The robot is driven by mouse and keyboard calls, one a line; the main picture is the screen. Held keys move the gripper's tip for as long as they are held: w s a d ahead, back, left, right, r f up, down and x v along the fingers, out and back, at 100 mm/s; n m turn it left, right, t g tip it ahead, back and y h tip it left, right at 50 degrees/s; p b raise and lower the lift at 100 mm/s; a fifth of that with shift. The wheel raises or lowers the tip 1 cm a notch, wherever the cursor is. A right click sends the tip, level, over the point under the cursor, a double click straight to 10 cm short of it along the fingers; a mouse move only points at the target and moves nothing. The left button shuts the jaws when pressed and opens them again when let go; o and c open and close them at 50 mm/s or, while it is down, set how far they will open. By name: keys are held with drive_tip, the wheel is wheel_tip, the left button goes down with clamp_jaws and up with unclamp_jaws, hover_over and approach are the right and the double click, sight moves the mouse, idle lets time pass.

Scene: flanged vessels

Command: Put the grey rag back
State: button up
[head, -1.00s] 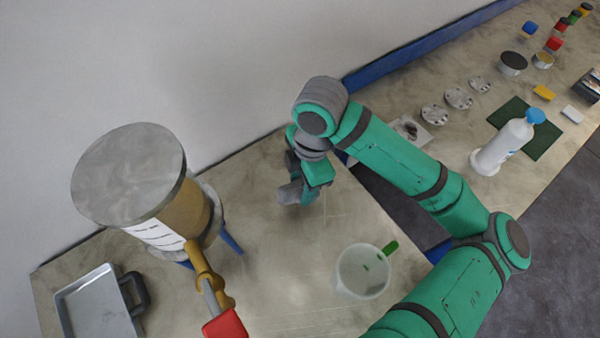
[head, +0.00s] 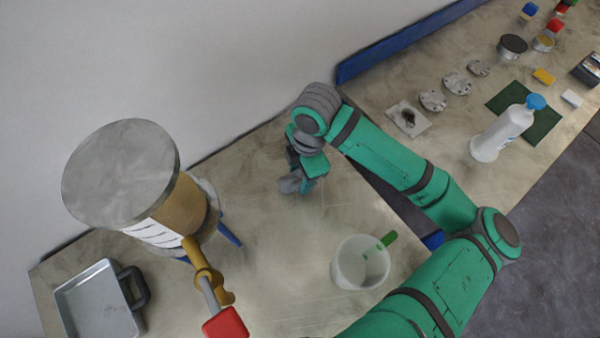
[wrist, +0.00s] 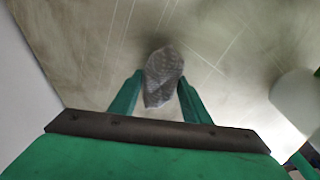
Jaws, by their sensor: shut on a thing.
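My gripper (head: 300,186) is over the bench near the back wall, between the large vessel and the jug. It is shut on the grey rag (head: 289,184), a small crumpled bundle. In the wrist view the rag (wrist: 163,76) sits between the two green fingers, above the bench surface. I cannot tell how far it is above the bench. My gripper covers part of the rag in the head view.
A flanged vessel (head: 120,175) with a brass valve and red handle (head: 226,322) stands at left. A metal tray (head: 98,300) lies beside it. A translucent jug (head: 360,265) stands in front. Beyond a gap, the right bench holds a white bottle (head: 500,135) and flanges (head: 457,83).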

drive_tip(key=o, duration=1)
drive_tip(key=shift+f, duration=0.1)
drive_tip(key=r, duration=0.4)
drive_tip(key=d+r, duration=0.1)
drive_tip(key=r, duration=0.7)
drive_tip(key=shift+w+d+r, duration=0.1)
drive_tip(key=shift+w+d, duration=0.1)
drive_tip(key=shift+w, duration=0.1)
